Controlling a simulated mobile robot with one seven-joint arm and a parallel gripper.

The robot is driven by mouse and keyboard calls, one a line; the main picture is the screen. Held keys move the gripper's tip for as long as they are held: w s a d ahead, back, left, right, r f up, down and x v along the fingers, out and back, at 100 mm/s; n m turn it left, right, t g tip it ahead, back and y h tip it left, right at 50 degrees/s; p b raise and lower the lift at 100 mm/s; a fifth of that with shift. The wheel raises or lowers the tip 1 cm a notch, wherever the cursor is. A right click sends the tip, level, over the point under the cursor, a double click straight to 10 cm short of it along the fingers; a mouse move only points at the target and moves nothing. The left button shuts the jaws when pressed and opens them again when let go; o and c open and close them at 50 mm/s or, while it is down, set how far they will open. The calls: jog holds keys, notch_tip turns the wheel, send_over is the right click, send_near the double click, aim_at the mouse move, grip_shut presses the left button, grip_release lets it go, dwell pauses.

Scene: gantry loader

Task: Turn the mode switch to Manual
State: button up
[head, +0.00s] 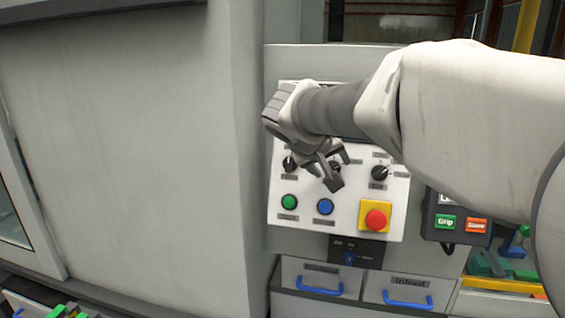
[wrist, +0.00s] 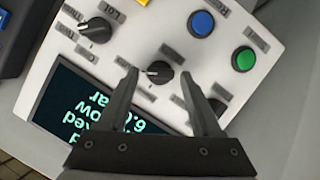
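A white control panel (head: 275,222) carries three black rotary knobs in a row. The middle knob (head: 335,167) is partly hidden by my gripper (head: 338,171) in the head view. In the wrist view the middle knob (wrist: 160,72) appears between the tips of my gripper (wrist: 160,76), which is open. I cannot tell whether the fingers touch it. The right knob (head: 379,173) also shows at upper left in the wrist view (wrist: 98,30). The left knob (head: 289,164) is partly behind a finger in the wrist view. The labels are too small to tell which is the mode switch.
Below the knobs are a green button (head: 289,201), a blue button (head: 325,206) and a red emergency button (head: 375,218). A dark display (wrist: 70,115) is beside the knobs. A pendant (head: 455,222) hangs at right. Blue-handled drawers (head: 318,270) are below.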

grip_shut()
jog(key=shift+a+f+b, duration=0.1)
jog(key=shift+b, duration=0.3)
jog(key=shift+f+n+h+b, duration=0.15)
jog(key=shift+n+h+b, duration=0.35)
jog(key=shift+n+b, duration=0.45)
jog(key=n+b, duration=0.1)
jog(key=n+h+b, duration=0.1)
jog(key=n, duration=0.1)
jog(key=shift+a+f+t+b, duration=0.15)
jog(key=shift+a+t+b, duration=0.05)
jog(key=shift+t+b, duration=0.2)
jog(key=n+h+b, duration=0.1)
jog(key=n+b, duration=0.1)
jog(key=n, duration=0.1)
jog(key=shift+f+t+h, duration=0.1)
jog(key=shift+t+h, duration=0.2)
jog(key=shift+a+n+t+b, duration=0.1)
jog(key=shift+n+t+b, duration=0.3)
jog(key=shift+n+b, duration=0.6)
jog(key=shift+n, duration=0.25)
